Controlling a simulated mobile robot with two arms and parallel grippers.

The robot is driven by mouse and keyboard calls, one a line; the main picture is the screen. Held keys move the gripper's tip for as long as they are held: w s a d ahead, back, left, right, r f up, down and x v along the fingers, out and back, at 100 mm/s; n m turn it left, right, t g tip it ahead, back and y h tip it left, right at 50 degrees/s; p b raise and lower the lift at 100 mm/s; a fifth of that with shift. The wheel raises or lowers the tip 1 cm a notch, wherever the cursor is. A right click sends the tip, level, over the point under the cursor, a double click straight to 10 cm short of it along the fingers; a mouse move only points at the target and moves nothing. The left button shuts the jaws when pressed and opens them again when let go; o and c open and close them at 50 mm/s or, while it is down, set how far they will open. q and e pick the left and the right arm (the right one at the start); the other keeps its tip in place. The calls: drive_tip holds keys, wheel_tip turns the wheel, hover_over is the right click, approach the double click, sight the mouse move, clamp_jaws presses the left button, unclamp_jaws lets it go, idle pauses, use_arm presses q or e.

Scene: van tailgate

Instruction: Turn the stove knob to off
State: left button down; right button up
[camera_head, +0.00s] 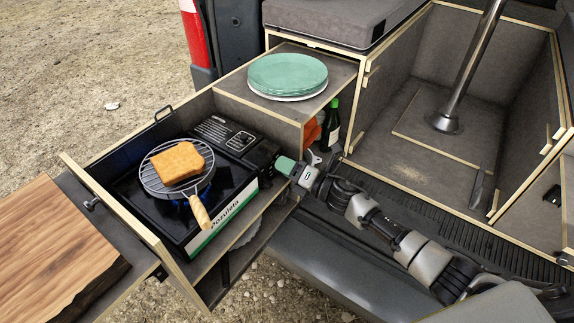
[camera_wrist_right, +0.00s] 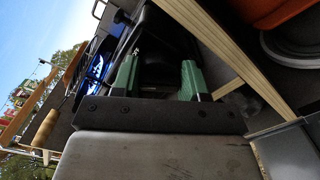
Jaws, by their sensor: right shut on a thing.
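The black camping stove (camera_head: 238,170) sits in the pull-out drawer, with blue flame (camera_head: 181,203) showing under its grill. The blue glow also shows in the right wrist view (camera_wrist_right: 96,67). My right gripper (camera_head: 285,166), with green fingers, is at the stove's right end. In the right wrist view its fingers (camera_wrist_right: 160,78) stand on either side of a dark part, and it is shut on the stove knob. The knob itself is mostly hidden by the fingers and shadow, so its setting cannot be read. My left gripper is not in view.
A wire grill (camera_head: 150,178) with a wooden handle holds a slice of toast (camera_head: 178,162) over the burner. Green plates (camera_head: 287,75) stand on the shelf behind. A dark bottle (camera_head: 331,125) stands near my gripper. A wooden board (camera_head: 55,250) lies at the left.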

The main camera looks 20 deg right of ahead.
drive_tip(key=m+p, duration=0.1)
drive_tip(key=m, duration=0.5)
drive_tip(key=shift+f, duration=0.1)
drive_tip(key=shift+p, duration=0.3)
idle(0.3)
drive_tip(key=o, duration=0.9)
drive_tip(key=shift+d, duration=0.1)
drive_tip(key=shift+s, duration=0.1)
drive_tip(key=b+v, duration=0.1)
drive_tip(key=v, duration=0.9)
drive_tip(key=shift+s+d, duration=0.2)
drive_tip(key=shift+d, duration=0.05)
